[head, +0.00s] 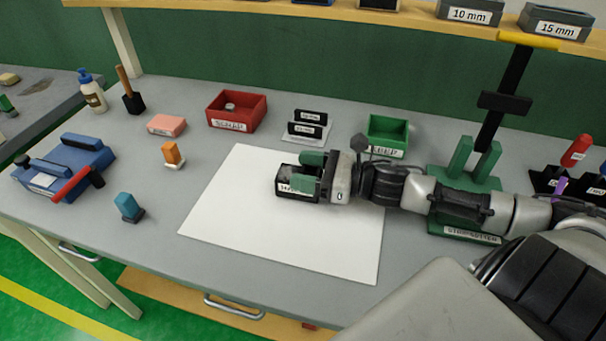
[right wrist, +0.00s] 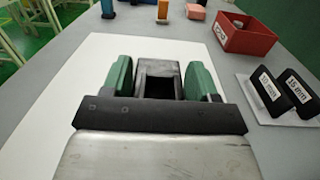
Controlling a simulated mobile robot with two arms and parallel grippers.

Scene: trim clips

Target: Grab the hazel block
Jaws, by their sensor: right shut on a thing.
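My right gripper (head: 307,172) is over the white sheet (head: 240,228) in the head view. Its green fingers are shut on a dark grey, box-like labelled piece (head: 298,194). The right wrist view shows this piece (right wrist: 158,68) between the two fingers. Its label is too small to read. No block is plainly hazel. The nearest in colour are an orange-brown block (head: 171,153) on a small white base, left of the sheet, and a tan block (head: 9,79) on the side table at far left. Both are well apart from my right gripper. My left gripper is not in view.
A red bin (head: 237,110), a green bin (head: 388,134) and two black labelled pieces (head: 306,129) stand behind the sheet. A pink block (head: 166,125), a blue block (head: 128,206) and a blue fixture (head: 65,165) are at left. The front of the sheet is clear.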

